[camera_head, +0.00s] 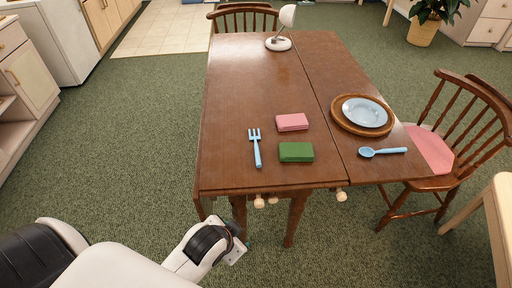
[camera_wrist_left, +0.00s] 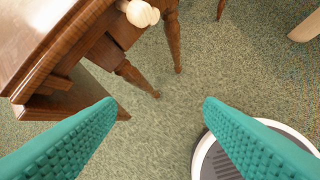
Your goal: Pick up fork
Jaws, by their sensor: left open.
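A light blue fork (camera_head: 256,147) lies on the wooden table (camera_head: 250,80), near its front left part, with its tines toward the far side. My left gripper (camera_head: 238,252) is low in front of the table's near edge, below the tabletop and apart from the fork. In the left wrist view its two teal fingers (camera_wrist_left: 158,135) are spread wide with nothing between them. That view shows the table's edge, a leg and a pale knob, but not the fork. My right gripper is in neither view.
A pink block (camera_head: 292,122) and a green block (camera_head: 296,152) lie just right of the fork. A blue plate (camera_head: 365,112) on a round wooden board, a blue spoon (camera_head: 382,152) and a white lamp (camera_head: 279,43) are also on the table. A chair (camera_head: 450,140) stands at the right.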

